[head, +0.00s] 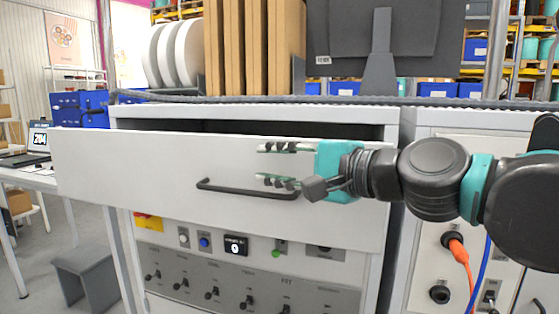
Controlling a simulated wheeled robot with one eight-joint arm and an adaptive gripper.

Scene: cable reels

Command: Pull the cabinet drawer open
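The light grey drawer (120,170) of the cabinet (130,112) stands pulled out. Its front panel sits forward of the body, and a dark opening shows behind its top edge. A black bar handle (240,190) runs across the front. My gripper (262,163) reaches in from the right with its fingers apart, one above the other. The lower finger is just above the handle's right part; I cannot tell if it touches. Nothing shows between the fingers.
A control panel with switches (235,245) is below the drawer. Boards (255,45), white reels (173,55) and a dark monitor (380,50) stand on the cabinet top. A grey stool (85,275) is at the lower left. An orange cable (460,257) hangs at right.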

